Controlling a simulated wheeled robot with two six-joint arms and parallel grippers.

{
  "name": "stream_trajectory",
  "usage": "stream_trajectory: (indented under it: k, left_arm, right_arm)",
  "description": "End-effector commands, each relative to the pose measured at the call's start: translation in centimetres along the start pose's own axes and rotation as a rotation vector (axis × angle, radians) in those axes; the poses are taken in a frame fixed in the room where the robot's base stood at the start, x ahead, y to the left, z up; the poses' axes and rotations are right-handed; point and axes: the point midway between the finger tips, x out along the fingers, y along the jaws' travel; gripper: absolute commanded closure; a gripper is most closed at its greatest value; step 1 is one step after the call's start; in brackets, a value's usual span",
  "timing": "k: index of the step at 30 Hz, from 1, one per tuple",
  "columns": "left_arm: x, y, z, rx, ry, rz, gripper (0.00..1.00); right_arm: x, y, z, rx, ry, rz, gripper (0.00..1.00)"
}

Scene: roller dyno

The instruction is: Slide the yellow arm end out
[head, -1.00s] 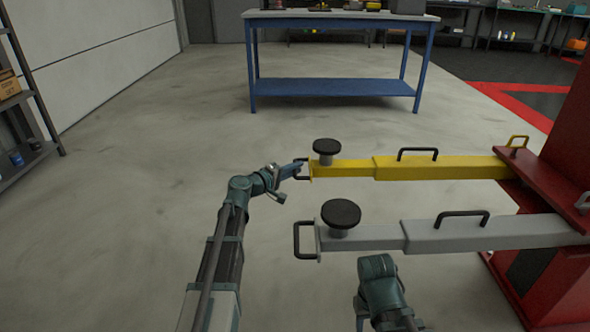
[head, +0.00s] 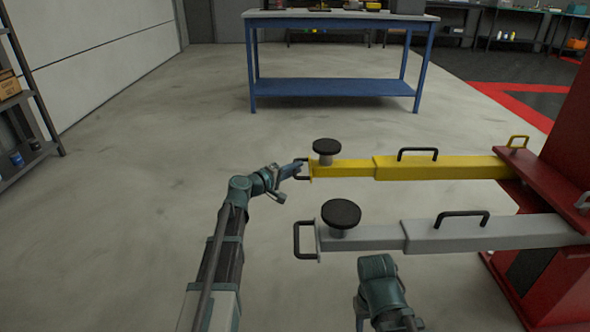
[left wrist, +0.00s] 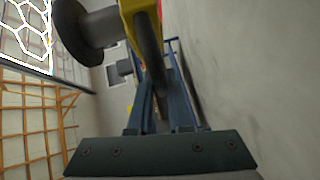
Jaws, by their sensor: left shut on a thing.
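The yellow arm (head: 440,167) runs left from the red post, with a black round pad (head: 326,147) on its end and a black handle (head: 299,178) at its tip. My left gripper (head: 296,169) is shut on this end handle. In the left wrist view the black handle (left wrist: 149,50) passes between the blue fingers (left wrist: 155,105), with the yellow end (left wrist: 135,8) and the pad (left wrist: 80,32) beyond. My right arm shows at the bottom, below the grey arm; its fingers are not visible.
A grey arm (head: 475,233) with its own pad and handles lies nearer, parallel to the yellow one. The red post (head: 560,190) stands at the right. A blue workbench (head: 335,88) stands behind. The floor left of the arms is clear.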

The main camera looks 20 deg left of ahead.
Motion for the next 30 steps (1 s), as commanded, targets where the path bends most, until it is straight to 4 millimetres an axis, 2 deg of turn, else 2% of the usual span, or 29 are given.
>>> stream_trajectory:
  k: [7,15,21,30]
  left_arm:
    - [-1.6,-0.5,-1.6,0.000,0.004,-0.001,1.00]
    - [-6.1,-1.9,-6.3,0.000,0.007,-0.002,1.00]
    - [-8.9,-2.7,-9.0,0.000,0.005,-0.002,1.00]
    - [-10.8,-3.3,-10.8,0.000,0.003,-0.001,1.00]
  right_arm:
    - [0.0,0.0,0.0,0.000,0.000,0.000,0.50]
    - [0.0,0.0,0.0,0.000,0.000,0.000,0.50]
    - [0.0,0.0,0.0,0.000,0.000,0.000,0.50]
    - [0.0,0.0,0.0,0.000,0.000,0.000,0.50]
